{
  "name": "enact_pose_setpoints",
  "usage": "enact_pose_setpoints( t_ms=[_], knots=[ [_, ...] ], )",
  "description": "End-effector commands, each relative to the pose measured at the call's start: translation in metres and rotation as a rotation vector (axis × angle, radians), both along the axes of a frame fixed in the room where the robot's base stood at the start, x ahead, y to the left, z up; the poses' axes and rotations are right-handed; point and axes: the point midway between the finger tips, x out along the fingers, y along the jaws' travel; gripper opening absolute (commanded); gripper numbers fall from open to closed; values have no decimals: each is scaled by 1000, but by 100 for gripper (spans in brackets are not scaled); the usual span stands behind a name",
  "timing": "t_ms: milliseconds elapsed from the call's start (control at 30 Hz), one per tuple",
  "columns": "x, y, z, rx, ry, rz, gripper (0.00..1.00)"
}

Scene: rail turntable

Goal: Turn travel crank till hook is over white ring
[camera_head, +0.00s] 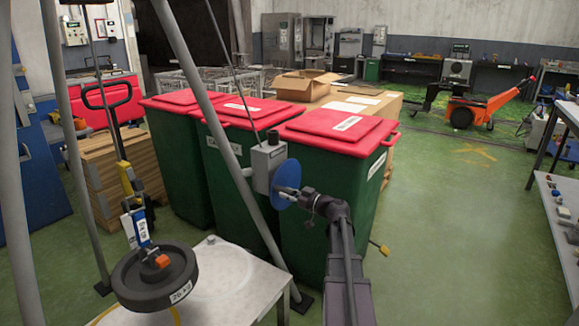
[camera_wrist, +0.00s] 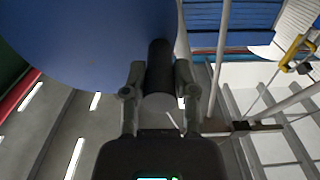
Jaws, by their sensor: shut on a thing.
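The travel crank is a blue disc (camera_head: 286,180) on a grey box (camera_head: 267,163) beside the slanted frame leg. My gripper (camera_head: 290,194) is at the disc. In the wrist view, its two fingers (camera_wrist: 160,88) are shut on the black crank handle (camera_wrist: 159,66), with the blue disc (camera_wrist: 95,40) behind. The hook itself is hard to make out there. A faint pale ring (camera_head: 252,272) shows on the table top, right of the weight.
The light table (camera_head: 215,302) stands at lower left, between grey frame legs (camera_head: 235,170). Green bins with red lids (camera_head: 340,134) stand close behind the crank. Green floor (camera_head: 470,230) is clear at right.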

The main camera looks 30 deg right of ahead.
Motion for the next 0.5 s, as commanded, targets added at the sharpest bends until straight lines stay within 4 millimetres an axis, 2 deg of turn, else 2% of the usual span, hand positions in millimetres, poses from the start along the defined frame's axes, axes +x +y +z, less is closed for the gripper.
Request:
enact_pose_setpoints(
  t_ms=[500],
  knots=[
    [-2,5,-21,-4,5,4,0]
  ],
)
